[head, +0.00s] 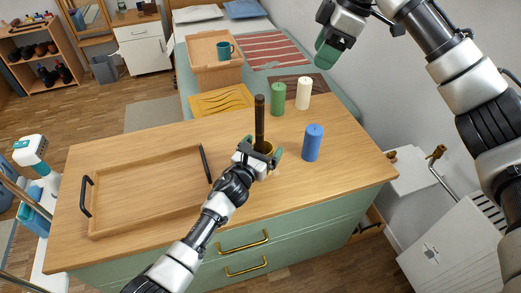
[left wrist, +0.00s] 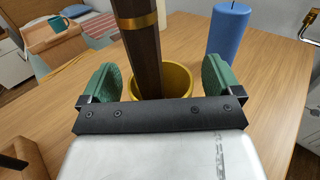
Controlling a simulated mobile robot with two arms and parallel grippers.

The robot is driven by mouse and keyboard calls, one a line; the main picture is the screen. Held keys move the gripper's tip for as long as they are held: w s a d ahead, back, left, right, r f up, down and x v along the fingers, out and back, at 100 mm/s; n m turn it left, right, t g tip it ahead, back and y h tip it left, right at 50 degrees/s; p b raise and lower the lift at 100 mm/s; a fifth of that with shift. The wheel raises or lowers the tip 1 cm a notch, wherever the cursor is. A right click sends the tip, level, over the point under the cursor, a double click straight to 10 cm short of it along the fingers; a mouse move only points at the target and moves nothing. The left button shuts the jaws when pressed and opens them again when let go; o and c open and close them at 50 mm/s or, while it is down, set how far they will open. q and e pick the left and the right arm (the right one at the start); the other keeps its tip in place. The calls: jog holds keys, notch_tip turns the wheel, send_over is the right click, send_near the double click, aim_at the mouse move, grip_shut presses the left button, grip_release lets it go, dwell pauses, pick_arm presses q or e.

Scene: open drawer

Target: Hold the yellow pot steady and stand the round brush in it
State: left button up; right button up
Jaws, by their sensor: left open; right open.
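The yellow pot (head: 267,147) stands on the wooden top of the green dresser; the left wrist view shows its rim (left wrist: 184,76). A dark brush (head: 259,115) with a gold band stands in the pot, roughly upright; its handle also shows in the left wrist view (left wrist: 142,50), and its lower end is hidden inside. My left gripper (head: 263,155) is open, with one green finger on either side of the pot; I cannot tell whether they touch it. My right gripper (head: 326,50) is raised beyond the dresser top at the upper right, open and empty, away from the brush.
A blue candle (head: 312,143) stands right of the pot, with a green candle (head: 278,99) and a white candle (head: 303,93) behind.

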pick_arm(q)
jog(key=v, duration=1.2)
jog(key=shift+a+f, duration=0.1)
